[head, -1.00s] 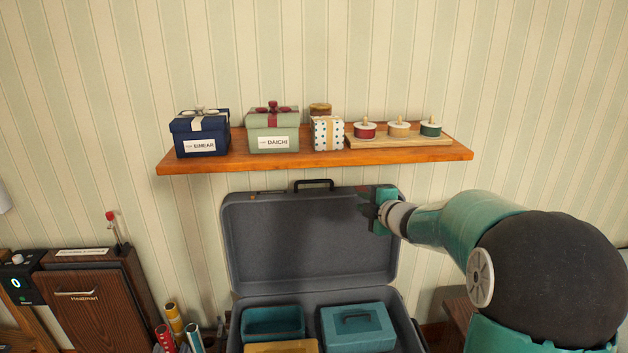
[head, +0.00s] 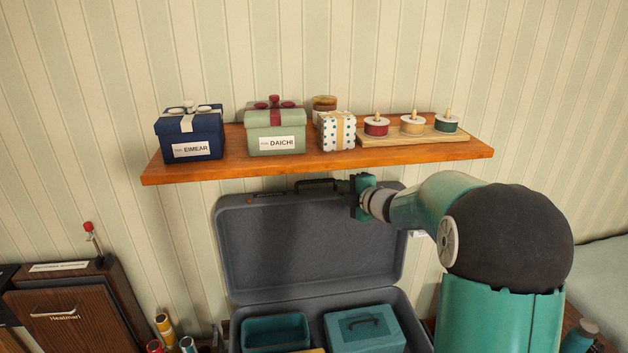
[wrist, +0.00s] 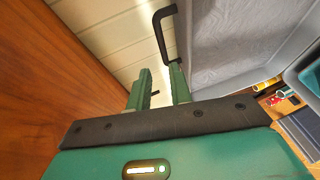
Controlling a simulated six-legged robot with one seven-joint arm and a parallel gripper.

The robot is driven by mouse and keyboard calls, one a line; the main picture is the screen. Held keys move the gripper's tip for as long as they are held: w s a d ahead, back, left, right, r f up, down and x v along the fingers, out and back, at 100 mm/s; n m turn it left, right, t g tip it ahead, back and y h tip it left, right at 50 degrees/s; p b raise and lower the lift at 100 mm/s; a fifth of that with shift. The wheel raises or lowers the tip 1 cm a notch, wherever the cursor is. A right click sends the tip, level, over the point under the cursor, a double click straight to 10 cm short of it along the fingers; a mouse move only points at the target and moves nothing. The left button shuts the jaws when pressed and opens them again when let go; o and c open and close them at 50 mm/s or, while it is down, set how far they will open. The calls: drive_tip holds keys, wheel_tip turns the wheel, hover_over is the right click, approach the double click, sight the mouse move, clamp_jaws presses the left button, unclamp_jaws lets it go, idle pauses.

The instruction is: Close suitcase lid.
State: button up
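The grey suitcase stands open below the shelf, its lid (head: 300,245) upright against the wall. The lid's black handle (head: 318,184) is at its top edge. My gripper (head: 357,196) is at the lid's upper right part, just right of the handle and under the shelf. In the wrist view, the two green fingers of my gripper (wrist: 160,88) are apart with a narrow empty gap. The lid (wrist: 225,50) is beside the right finger, and the handle (wrist: 164,32) is beyond the fingertips. I cannot tell whether a finger touches the lid.
The wooden shelf (head: 220,171) with gift boxes and a tray of spools hangs close above the lid; it also shows in the wrist view (wrist: 45,75). A teal bin (head: 276,333) and a teal box (head: 364,329) lie in the suitcase. A brown cabinet (head: 70,320) stands at left.

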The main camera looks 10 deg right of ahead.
sight(318, 182)
drive_tip(key=x, duration=1.3)
drive_tip(key=shift+d+f, duration=0.1)
drive_tip(key=shift+f, duration=0.1)
clamp_jaws()
